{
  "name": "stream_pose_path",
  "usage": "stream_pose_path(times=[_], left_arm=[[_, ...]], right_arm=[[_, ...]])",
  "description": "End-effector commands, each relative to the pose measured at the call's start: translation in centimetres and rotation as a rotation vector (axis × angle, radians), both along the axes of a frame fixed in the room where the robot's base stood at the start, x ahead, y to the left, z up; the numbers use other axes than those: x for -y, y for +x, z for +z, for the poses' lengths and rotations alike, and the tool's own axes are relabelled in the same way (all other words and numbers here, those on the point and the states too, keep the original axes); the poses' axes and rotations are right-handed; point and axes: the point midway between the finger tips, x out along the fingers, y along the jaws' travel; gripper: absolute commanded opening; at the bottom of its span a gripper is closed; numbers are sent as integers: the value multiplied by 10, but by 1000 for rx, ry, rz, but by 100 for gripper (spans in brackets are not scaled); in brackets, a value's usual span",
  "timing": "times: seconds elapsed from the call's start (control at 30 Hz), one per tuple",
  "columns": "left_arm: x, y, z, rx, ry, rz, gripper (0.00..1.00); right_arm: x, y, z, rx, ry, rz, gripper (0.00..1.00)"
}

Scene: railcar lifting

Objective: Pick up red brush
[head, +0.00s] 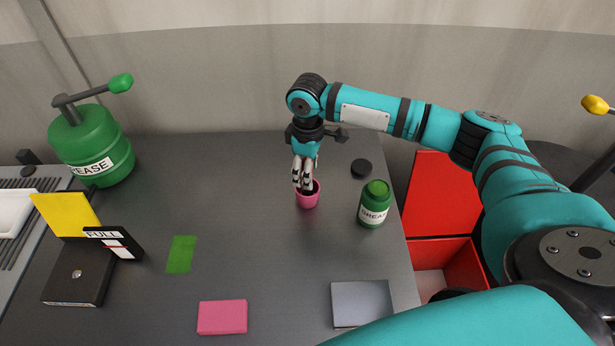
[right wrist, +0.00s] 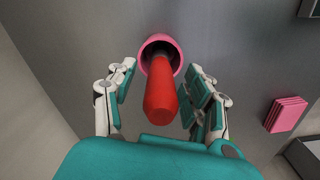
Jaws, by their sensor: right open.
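The red brush (right wrist: 160,92) stands in a small pink cup (right wrist: 163,44) in the right wrist view. Its red handle points toward the camera. In the head view the pink cup (head: 308,197) sits near the back middle of the grey table, and my gripper hides most or all of the brush. My right gripper (head: 304,185) points down over the cup. In the right wrist view my right gripper (right wrist: 158,98) is open, with one finger on each side of the red handle and visible gaps. My left gripper is not in view.
A pink block (head: 222,317), green patch (head: 181,254) and grey box (head: 361,303) lie in front. A large green grease pot (head: 92,147) stands left. A red box (head: 460,265) is beyond the right edge.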

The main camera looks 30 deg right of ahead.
Motion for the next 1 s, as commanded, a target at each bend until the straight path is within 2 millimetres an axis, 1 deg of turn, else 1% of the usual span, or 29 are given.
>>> stream_pose_path(times=[0.17, 0.2, 0.5, 0.57, 0.6, 0.87, 0.97, 1.0], left_arm=[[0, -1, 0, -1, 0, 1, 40], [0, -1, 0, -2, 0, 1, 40], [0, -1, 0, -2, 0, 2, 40], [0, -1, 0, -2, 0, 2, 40], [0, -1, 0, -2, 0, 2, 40], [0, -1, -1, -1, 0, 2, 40], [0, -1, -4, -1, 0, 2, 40], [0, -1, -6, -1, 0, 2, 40]], right_arm=[[0, 0, -1, 1, 1, 1, 52], [0, 0, -1, 1, 1, 1, 49], [0, 0, 0, 1, 1, 0, 10], [0, 0, 0, 1, 1, 0, 2], [0, 0, 0, 1, 1, 0, 0], [-1, 0, 1, 1, 1, 0, 0], [-1, 1, 9, 4, 3, 1, 0], [-1, 1, 15, 4, 3, 1, 0]])
